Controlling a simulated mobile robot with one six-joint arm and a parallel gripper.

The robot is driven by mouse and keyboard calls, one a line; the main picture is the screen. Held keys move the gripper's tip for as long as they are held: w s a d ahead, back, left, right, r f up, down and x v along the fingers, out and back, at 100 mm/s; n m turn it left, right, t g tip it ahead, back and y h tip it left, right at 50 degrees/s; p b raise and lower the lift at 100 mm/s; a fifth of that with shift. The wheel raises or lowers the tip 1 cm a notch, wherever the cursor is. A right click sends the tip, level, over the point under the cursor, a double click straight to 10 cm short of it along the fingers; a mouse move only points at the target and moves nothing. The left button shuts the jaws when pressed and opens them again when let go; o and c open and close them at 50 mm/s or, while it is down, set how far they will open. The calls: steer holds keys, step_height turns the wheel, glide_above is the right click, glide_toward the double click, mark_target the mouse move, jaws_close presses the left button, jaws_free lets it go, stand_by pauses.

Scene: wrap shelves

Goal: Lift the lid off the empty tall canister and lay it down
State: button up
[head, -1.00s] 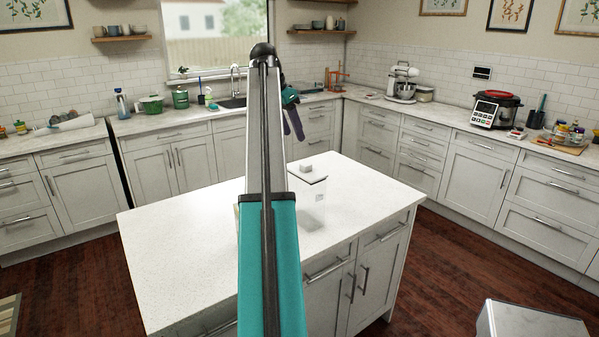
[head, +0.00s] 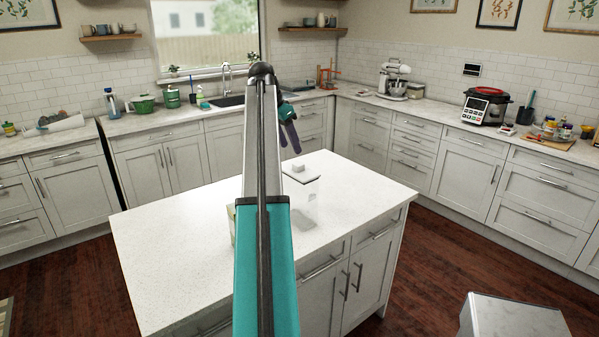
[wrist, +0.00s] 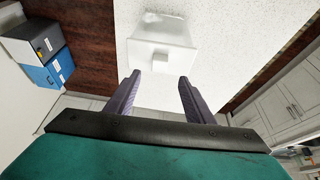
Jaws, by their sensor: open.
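The tall canister (head: 308,205) is clear and stands upright on the white island counter (head: 180,260), partly hidden behind my arm in the head view. Its pale lid (head: 303,177) sits on top, with a small block-shaped knob (head: 298,168). In the wrist view the lid (wrist: 180,50) and knob (wrist: 160,62) lie just beyond my fingertips. My gripper (wrist: 157,80) is open and empty, its two purple fingers apart and not touching the lid. In the head view my gripper (head: 290,140) shows above the canister.
The island is mostly clear to the left and right of the canister. A small greenish thing (head: 232,226) is mostly hidden behind my arm. In the wrist view, a black box (wrist: 32,42) and a blue box (wrist: 50,70) are at upper left.

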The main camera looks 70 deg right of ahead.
mark_target(298, 164)
steer(key=shift+p+x, duration=0.3)
steer(key=shift+x, duration=1.4)
steer(key=shift+p+x, duration=1.25)
steer(key=shift+x, duration=1.35)
steer(key=shift+c, duration=0.3)
steer(key=c, duration=1.1)
